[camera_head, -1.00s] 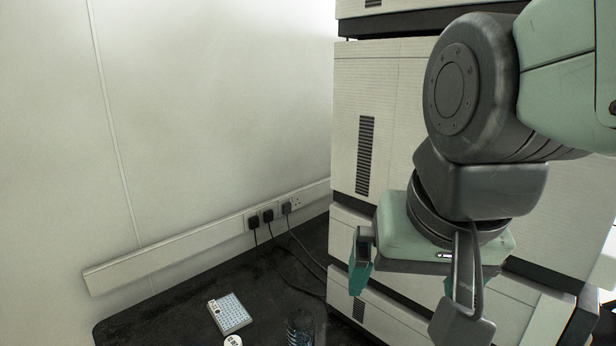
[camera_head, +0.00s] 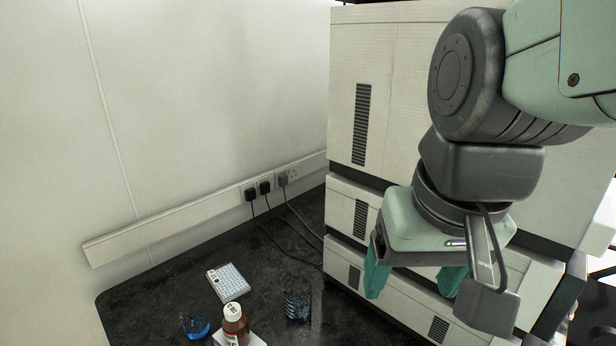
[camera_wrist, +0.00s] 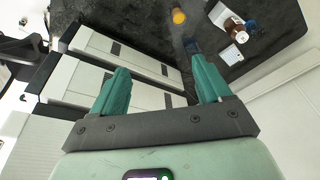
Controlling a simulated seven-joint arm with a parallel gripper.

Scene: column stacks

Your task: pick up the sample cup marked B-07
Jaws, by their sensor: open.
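My gripper (camera_head: 412,285) is open and empty, in the air before the white cabinet stack; its teal fingers also show in the wrist view (camera_wrist: 160,70). A small orange-yellow cup-like thing (camera_wrist: 179,16) shows at the top of the wrist view, on the dark bench beyond my fingertips. I do not make it out in the head view. A brown bottle (camera_head: 235,326) with a white lettered cap stands at the bottom of the head view and also shows in the wrist view (camera_wrist: 232,24). I cannot read B-07 on anything.
A blue-bottomed beaker (camera_head: 194,325) and a dark glass beaker (camera_head: 298,303) flank the bottle. A white gridded rack or card (camera_head: 228,282) lies behind. The cabinet stack (camera_head: 345,255) bounds the right of the bench (camera_head: 165,290). Cables run from wall plugs.

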